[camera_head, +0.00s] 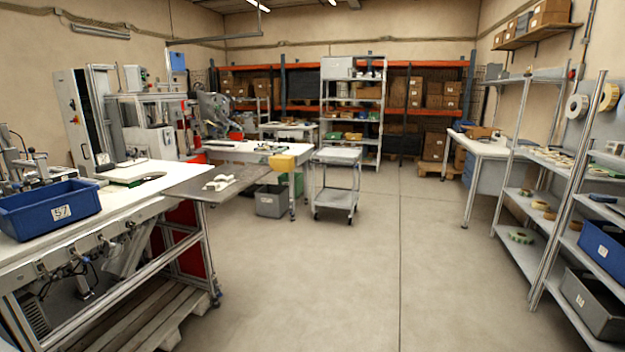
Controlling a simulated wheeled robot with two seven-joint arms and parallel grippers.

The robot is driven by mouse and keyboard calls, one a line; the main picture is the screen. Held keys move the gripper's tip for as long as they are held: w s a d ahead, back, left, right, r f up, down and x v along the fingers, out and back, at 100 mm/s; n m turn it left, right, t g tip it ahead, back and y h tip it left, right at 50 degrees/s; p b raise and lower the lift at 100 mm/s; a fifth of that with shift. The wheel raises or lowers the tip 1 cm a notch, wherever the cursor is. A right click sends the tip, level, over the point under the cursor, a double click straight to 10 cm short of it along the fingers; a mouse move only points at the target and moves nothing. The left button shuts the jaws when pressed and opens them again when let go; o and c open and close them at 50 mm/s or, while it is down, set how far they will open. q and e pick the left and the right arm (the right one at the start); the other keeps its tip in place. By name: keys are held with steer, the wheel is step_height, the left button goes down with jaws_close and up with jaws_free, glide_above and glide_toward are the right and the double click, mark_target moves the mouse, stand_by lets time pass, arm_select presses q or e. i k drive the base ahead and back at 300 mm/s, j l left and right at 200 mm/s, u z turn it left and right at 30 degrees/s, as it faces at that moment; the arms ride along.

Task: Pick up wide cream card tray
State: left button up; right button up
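I cannot make out a wide cream card tray for certain in the head view. Small pale items (219,183) lie on the grey metal table extension at left centre, too small to identify. More pale, flat items (552,157) lie on the upper level of the right-hand shelving, also unclear at this distance. Neither of my grippers is in view.
A white workbench (150,187) with a blue bin (48,208) stands at left. A grey wheeled cart (336,182) stands at centre, near a grey crate (271,201). Metal shelving (545,215) lines the right. The concrete floor (370,270) between is clear.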

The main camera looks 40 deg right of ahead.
mark_target(221, 182)
steer(key=z, duration=0.85)
steer(key=i+j+z, duration=0.15)
steer(key=z, duration=0.35)
steer(key=i+j+z, duration=0.25)
steer(key=z, duration=0.2)
steer(key=i+j+z, duration=0.2)
steer(key=z, duration=0.3)
steer(key=k+j, duration=0.05)
steer(key=j, duration=0.05)
